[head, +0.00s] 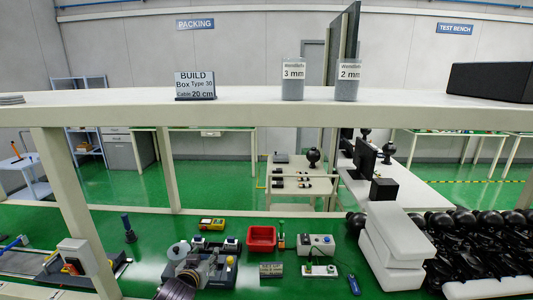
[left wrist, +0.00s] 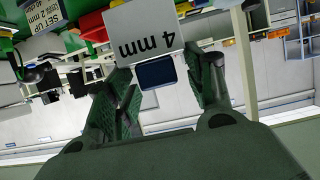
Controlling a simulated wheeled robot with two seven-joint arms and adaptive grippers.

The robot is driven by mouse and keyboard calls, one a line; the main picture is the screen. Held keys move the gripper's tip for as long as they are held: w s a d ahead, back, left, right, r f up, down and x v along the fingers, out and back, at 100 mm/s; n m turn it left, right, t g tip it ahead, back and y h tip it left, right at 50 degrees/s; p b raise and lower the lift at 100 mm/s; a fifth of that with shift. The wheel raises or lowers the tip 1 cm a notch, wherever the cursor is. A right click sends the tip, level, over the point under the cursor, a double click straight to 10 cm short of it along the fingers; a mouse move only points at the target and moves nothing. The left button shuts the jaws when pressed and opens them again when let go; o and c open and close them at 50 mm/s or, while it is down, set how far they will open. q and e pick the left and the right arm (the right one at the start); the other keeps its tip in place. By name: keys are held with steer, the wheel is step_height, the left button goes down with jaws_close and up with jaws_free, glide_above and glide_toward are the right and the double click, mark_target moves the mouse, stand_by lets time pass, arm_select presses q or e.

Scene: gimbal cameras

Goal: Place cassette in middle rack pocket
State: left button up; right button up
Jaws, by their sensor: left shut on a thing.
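In the left wrist view my left gripper (left wrist: 160,62) is shut on a pale cassette (left wrist: 146,36), which carries a "4 mm" label seen upside down. A dark blue rounded block (left wrist: 156,74) shows between the fingers just below the label; I cannot tell whether it is part of the cassette. In the head view I cannot clearly make out the left gripper or the held cassette. I cannot make out rack pockets. My right gripper is not in view.
A "BUILD" sign (head: 195,86) and a black box (head: 490,82) stand on the shelf. Below are a red bin (head: 262,239), a yellow meter (head: 211,224), a grey device (head: 316,244), stacked white blocks (head: 392,248) and shelf posts (head: 75,210). The shelf between sign and 3 mm piece is clear.

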arm_select(q)
steer(key=r+p+v, duration=0.1)
steer(key=p+v, duration=0.5)
steer(key=v, duration=0.4)
steer(key=shift+w+a+r, duration=0.2)
steer(key=shift+a+r, duration=0.1)
steer(key=shift+a, duration=0.1)
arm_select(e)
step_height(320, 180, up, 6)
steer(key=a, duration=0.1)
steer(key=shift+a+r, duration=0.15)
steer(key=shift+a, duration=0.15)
arm_select(q)
steer(key=shift+w+r, duration=0.1)
